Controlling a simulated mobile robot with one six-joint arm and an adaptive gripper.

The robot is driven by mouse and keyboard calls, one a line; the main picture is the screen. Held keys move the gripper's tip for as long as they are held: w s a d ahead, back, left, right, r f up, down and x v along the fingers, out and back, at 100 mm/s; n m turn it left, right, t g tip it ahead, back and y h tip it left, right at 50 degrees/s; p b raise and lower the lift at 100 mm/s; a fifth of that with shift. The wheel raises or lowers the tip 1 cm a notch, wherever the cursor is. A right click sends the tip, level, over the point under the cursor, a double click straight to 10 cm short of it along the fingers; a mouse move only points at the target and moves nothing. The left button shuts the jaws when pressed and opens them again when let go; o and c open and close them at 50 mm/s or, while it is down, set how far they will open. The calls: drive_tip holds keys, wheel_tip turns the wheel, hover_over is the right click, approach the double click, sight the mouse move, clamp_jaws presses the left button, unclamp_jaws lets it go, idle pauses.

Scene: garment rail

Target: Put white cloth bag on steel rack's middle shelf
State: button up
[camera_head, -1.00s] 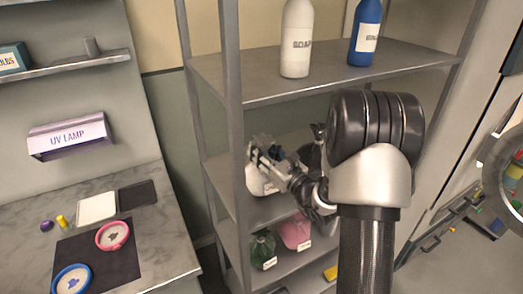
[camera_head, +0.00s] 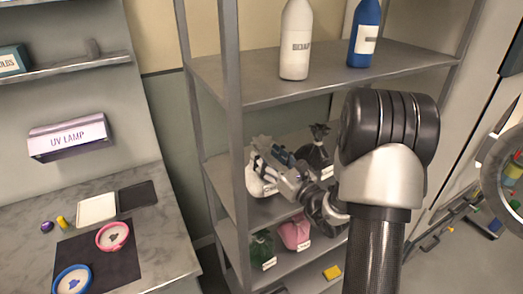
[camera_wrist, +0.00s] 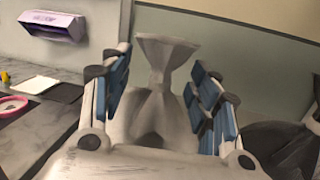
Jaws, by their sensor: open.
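The white cloth bag (camera_head: 254,186) stands upright at the left end of the steel rack's middle shelf (camera_head: 268,208), partly hidden behind my gripper. My gripper (camera_head: 268,166) is open at the bag. In the wrist view the bag's gathered neck and flared top (camera_wrist: 165,58) stand between the two blue-padded fingers (camera_wrist: 160,75), with a visible gap on each side. Its lower body is partly hidden by the gripper's base.
A black bag (camera_head: 317,156) stands to the right on the middle shelf. Green (camera_head: 261,248) and pink (camera_head: 295,232) bags sit on the shelf below. A white bottle (camera_head: 295,40) and blue bottle (camera_head: 364,35) stand on the shelf above. Rack posts flank the shelves.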

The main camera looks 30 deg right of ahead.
drive_tip(key=v, duration=0.8)
drive_tip(key=shift+s+p, duration=0.25)
drive_tip(key=shift+p, duration=0.1)
drive_tip(key=shift+s+f, duration=0.1)
